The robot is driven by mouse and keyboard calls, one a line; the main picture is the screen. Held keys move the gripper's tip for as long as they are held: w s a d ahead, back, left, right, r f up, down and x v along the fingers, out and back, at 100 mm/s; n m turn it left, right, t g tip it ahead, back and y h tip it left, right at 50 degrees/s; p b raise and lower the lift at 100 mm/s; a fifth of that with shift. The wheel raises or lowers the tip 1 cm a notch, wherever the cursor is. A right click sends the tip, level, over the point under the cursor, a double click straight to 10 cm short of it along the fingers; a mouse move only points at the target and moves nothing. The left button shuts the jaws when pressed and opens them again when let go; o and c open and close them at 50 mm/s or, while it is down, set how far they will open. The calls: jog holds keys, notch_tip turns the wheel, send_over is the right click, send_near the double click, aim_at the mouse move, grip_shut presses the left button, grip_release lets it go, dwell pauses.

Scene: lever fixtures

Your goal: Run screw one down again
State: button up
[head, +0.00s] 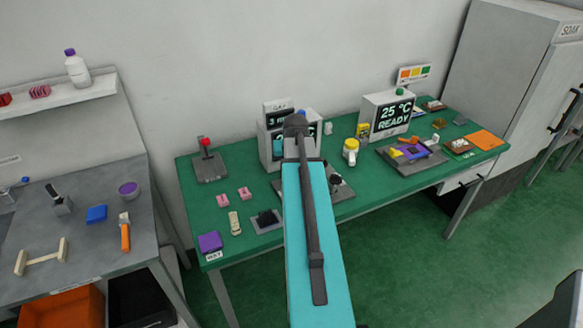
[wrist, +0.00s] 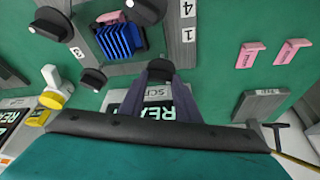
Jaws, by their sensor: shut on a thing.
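In the wrist view my gripper (wrist: 160,74) is shut on a black knob (wrist: 160,67), with one dark finger on each side. This knob is the one nearest the "1" mark on the grey fixture plate (wrist: 178,52), so I take it as screw one. The other black knobs stand around a blue finned block (wrist: 120,40) with a pink piece at its end. One knob (wrist: 93,80) is near the "3" mark. How deep the screw sits cannot be told. In the head view my arm hides the gripper and most of the fixture (head: 342,187).
A dark display (wrist: 150,110) with partly hidden lettering lies close behind my fingers. Two pink pieces (wrist: 250,54) (wrist: 291,51) lie on the green bench (head: 205,219). A yellow-capped bottle (head: 350,153) and a red-knobbed lever (head: 207,158) stand on the bench.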

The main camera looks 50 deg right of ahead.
jog(key=m, duration=0.2)
jog(key=m+g+b, duration=0.1)
jog(key=m, duration=0.1)
jog(key=m+g+h, duration=0.1)
jog(key=m, duration=0.1)
jog(key=shift+w+a+m, duration=0.15)
jog(key=shift+w+m, duration=0.15)
jog(key=m+g, duration=0.1)
jog(key=m, duration=0.1)
jog(key=m+g+b, duration=0.1)
jog(key=m, duration=0.1)
jog(key=m+b, duration=0.1)
jog(key=m, duration=0.1)
jog(key=shift+w+f+g, duration=0.1)
jog(key=shift+w+g, duration=0.15)
jog(key=shift+g, duration=0.15)
jog(key=m+g+b, duration=0.1)
jog(key=m, duration=0.2)
jog(key=m+b, duration=0.1)
jog(key=m, duration=0.1)
jog(key=shift+w+m+g+y, duration=0.2)
jog(key=shift+m+g+y, duration=0.2)
jog(key=m, duration=0.2)
jog(key=m+g+y+b, duration=0.1)
jog(key=m, duration=0.2)
jog(key=shift+d, duration=0.2)
jog(key=shift+y, duration=0.3)
jog(key=o, duration=1)
jog(key=shift+o, duration=0.2)
jog(key=shift+r, duration=0.2)
